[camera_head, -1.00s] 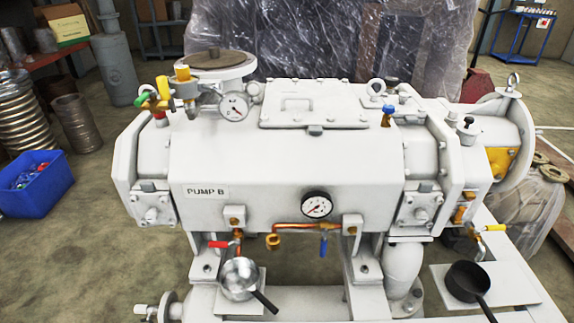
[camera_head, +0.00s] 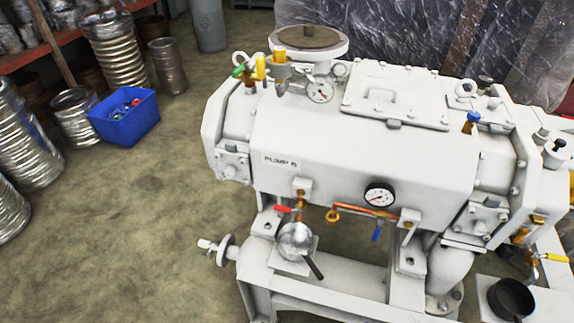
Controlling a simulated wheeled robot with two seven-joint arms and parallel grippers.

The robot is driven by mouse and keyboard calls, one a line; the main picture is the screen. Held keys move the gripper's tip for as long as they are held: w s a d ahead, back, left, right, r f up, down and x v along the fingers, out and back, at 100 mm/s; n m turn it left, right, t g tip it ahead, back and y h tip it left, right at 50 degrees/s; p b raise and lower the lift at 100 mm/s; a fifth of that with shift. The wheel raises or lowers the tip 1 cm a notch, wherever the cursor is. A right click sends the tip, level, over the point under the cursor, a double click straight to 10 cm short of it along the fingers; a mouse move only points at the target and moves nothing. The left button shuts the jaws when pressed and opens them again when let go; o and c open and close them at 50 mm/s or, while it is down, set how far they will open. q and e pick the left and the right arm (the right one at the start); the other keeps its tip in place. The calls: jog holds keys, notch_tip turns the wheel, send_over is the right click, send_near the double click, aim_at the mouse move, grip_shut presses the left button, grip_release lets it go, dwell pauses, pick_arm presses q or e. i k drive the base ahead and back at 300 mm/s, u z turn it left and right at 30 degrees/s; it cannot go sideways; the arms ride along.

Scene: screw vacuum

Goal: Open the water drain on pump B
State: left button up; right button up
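Pump B (camera_head: 350,150) is a large white machine with a "PUMP B" label (camera_head: 281,161) on its front left. Below the label, a small copper pipe with a red-handled valve (camera_head: 282,208) sits above a shiny metal pan (camera_head: 295,240). A copper pipe with a blue-handled valve (camera_head: 377,233) hangs under the front middle, below a round gauge (camera_head: 379,195). A yellow-handled valve (camera_head: 556,257) is at the lower right, above a dark pan (camera_head: 511,298). Nothing is labelled as the water drain. Neither of my grippers is in view.
A blue crate (camera_head: 126,119) with small coloured parts stands on the floor at left. Coiled metal hoses (camera_head: 112,55) and other metal rolls stand along the left. Open floor lies in front of and left of the pump. Plastic-wrapped goods (camera_head: 410,35) stand behind it.

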aim_at(279, 207)
jog(key=u, duration=0.75)
jog(key=k, duration=1.2)
jog(key=z, duration=1.15)
jog(key=i, duration=1.05)
jog(key=z, duration=0.05)
